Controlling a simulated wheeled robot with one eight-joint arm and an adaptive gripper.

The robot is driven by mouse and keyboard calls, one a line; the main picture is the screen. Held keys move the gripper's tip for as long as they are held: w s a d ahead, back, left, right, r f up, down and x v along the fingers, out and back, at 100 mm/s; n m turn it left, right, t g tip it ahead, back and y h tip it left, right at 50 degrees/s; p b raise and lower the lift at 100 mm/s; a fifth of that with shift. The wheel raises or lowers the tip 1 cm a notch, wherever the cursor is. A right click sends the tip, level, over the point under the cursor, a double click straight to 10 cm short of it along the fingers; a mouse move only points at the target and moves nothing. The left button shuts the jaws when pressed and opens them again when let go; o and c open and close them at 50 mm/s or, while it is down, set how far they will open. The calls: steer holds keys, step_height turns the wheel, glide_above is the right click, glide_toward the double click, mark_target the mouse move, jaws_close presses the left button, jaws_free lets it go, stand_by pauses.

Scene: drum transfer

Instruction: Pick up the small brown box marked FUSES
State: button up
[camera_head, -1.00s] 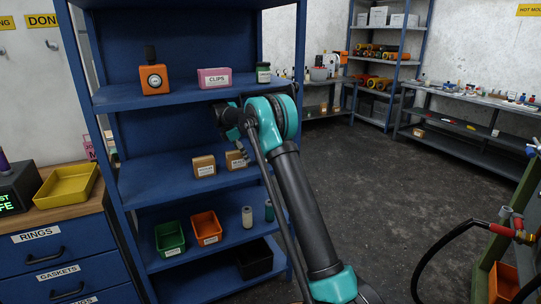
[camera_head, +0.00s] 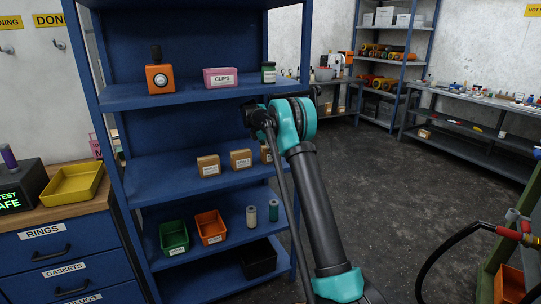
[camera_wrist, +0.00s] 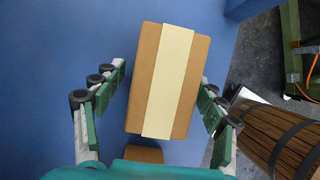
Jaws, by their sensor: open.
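Three small brown boxes stand in a row on the middle blue shelf in the head view: a left one (camera_head: 208,165), a middle one (camera_head: 241,158) and a right one (camera_head: 266,153) partly hidden by my arm. Their labels are too small to read surely, so I cannot tell which is marked FUSES. In the wrist view, a brown box (camera_wrist: 152,60) with a cream strip lies between the fingers of my open gripper (camera_wrist: 164,82). A gap shows on its left side; the right fingers are close to its edge. My fingers are hidden in the head view.
Another brown box (camera_wrist: 143,154) shows at the bottom of the wrist view. A wooden barrel (camera_wrist: 285,135) is at the right there. A shelf above (camera_head: 190,92) holds an orange device, a pink CLIPS box and a green jar. Green and orange bins stand below.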

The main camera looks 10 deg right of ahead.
steer(key=shift+d+f, duration=0.25)
steer(key=shift+f, duration=0.2)
steer(key=shift+c, duration=0.5)
steer(key=c, duration=1.4)
steer(key=shift+r, duration=0.1)
